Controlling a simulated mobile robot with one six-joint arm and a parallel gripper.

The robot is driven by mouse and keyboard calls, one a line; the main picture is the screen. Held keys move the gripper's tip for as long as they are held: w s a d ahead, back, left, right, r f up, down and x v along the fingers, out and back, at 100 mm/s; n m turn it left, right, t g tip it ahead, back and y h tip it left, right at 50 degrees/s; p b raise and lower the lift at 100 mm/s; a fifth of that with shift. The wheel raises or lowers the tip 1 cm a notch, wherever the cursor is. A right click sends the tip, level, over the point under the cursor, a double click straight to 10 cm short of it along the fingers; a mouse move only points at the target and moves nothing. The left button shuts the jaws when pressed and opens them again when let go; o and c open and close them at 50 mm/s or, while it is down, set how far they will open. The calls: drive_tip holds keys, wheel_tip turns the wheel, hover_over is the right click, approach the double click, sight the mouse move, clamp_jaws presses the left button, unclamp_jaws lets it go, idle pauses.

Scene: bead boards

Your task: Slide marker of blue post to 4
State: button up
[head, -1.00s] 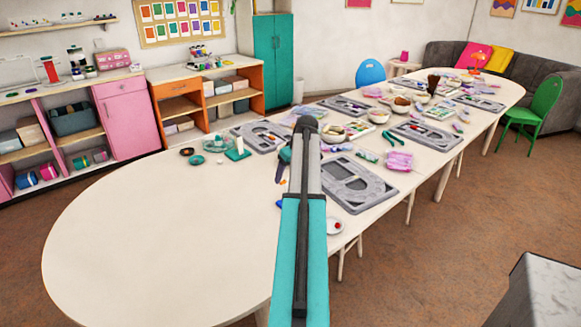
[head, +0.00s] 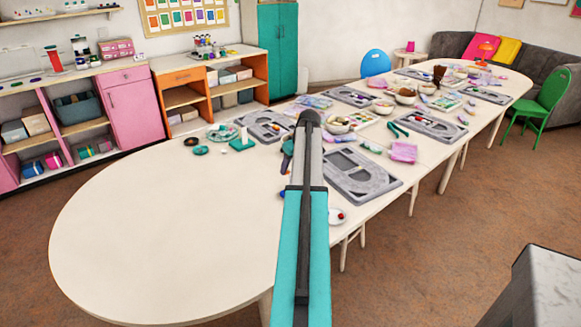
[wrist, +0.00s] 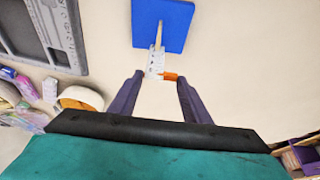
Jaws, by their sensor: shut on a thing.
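The blue post shows in the wrist view as a flat blue base (wrist: 176,24) with a thin wooden post (wrist: 159,35) and a white marked scale (wrist: 156,62). An orange marker (wrist: 171,76) sits at the near end of the scale. My gripper (wrist: 160,76) has its two purple fingers on either side of this end, shut on the orange marker. The numbers on the scale are too small to read. In the head view my own arm hides most of the post, and only a small bit of blue (head: 282,194) shows beside it.
A grey bead board (head: 372,186) lies on the table right of my arm, and another (head: 262,127) lies behind. The near left of the white table (head: 150,235) is clear.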

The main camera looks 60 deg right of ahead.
drive_tip(key=shift+f+b, duration=0.95)
drive_tip(key=shift+f, duration=1.5)
idle(0.4)
drive_tip(key=o, duration=1.1)
drive_tip(key=shift+s+r, duration=0.1)
drive_tip(key=shift+r, duration=0.05)
drive_tip(key=b+v, duration=0.1)
drive_tip(key=v, duration=1.2)
drive_tip(key=shift+a+r, duration=0.15)
drive_tip(key=shift+r, duration=0.1)
